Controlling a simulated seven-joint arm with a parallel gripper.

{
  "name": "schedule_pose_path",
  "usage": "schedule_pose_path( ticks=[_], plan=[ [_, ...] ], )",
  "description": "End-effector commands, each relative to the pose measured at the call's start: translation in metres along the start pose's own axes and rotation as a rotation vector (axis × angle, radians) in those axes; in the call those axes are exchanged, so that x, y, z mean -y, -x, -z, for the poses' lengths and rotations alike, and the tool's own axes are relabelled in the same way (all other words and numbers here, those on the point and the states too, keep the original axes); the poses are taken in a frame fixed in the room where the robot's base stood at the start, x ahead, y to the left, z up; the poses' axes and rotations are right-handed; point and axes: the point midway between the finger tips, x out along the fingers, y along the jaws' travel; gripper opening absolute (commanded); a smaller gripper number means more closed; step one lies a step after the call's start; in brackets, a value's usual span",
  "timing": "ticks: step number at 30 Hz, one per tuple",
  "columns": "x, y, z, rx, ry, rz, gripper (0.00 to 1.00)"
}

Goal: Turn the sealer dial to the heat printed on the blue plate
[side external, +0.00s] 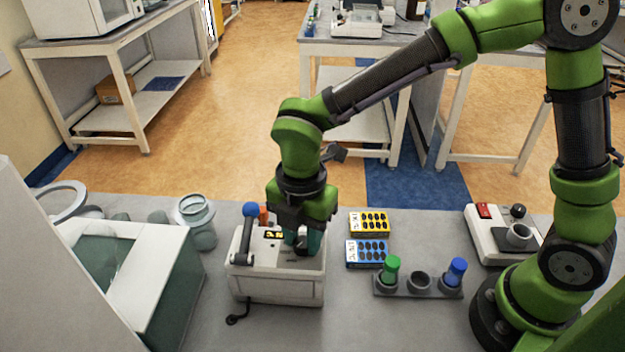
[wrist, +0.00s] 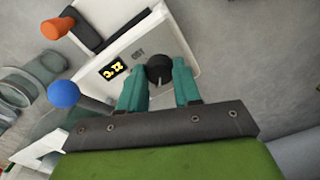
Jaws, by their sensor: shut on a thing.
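The sealer (side external: 275,288) is a white box on the grey bench, with a small lit display, also seen in the wrist view (wrist: 114,69). The yellow characters are too small to read surely. Its black dial (wrist: 159,70) has a pale pointer line. My gripper (side external: 306,243) points down over the sealer's right part. In the wrist view its teal fingers (wrist: 157,82) are shut on the dial, one on each side. The blue plate (side external: 366,253) lies right of the sealer, with dark ovals on it; its print is not readable. In the side view my gripper hides the dial.
A yellow plate (side external: 369,223) lies behind the blue one. A rack (side external: 418,291) holds green-capped and blue-capped vials. A blue-balled lever (side external: 246,232) and an orange knob (side external: 263,213) rise from the sealer. A device with a red switch (side external: 484,211) stands right; a jar (side external: 198,225) stands left.

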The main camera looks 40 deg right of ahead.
Motion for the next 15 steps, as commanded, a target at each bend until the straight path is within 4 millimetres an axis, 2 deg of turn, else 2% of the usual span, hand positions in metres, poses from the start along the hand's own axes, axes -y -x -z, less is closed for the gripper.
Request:
schedule_pose_path(
  ticks=[8,15],
  plan=[
    [-0.0003,0.0006,0.0002,0.001,-0.104,-0.002,0.02],
    [-0.0002,0.0008,0.0007,0.001,-0.298,-0.002,0.02]
  ],
)
